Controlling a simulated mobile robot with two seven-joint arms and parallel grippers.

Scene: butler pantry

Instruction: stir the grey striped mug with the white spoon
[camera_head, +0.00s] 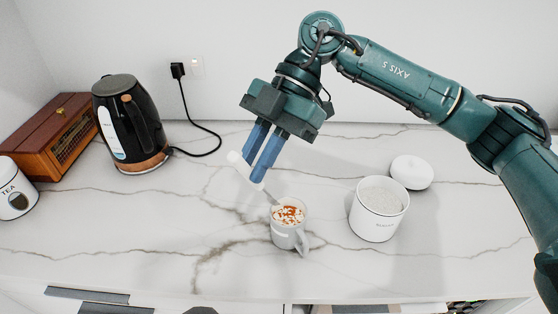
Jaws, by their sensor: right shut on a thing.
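The grey striped mug (286,238) stands upright on the marble counter, its handle toward the lower right. It holds a pale topping with orange-brown specks. My right gripper (257,167) points down from above, up and left of the mug. Its blue fingers are shut on the white spoon (235,158). The spoon slants down to the right, and its lower end reaches into the mug at the topping. The spoon's tip is hidden in the mug. My left gripper is not in view.
A white canister (378,224) with pale contents stands open to the right of the mug, with a white lid (411,172) behind it. A black kettle (130,128), a wooden box (55,135) and a tea canister (15,190) stand at left. The counter left of the mug is clear.

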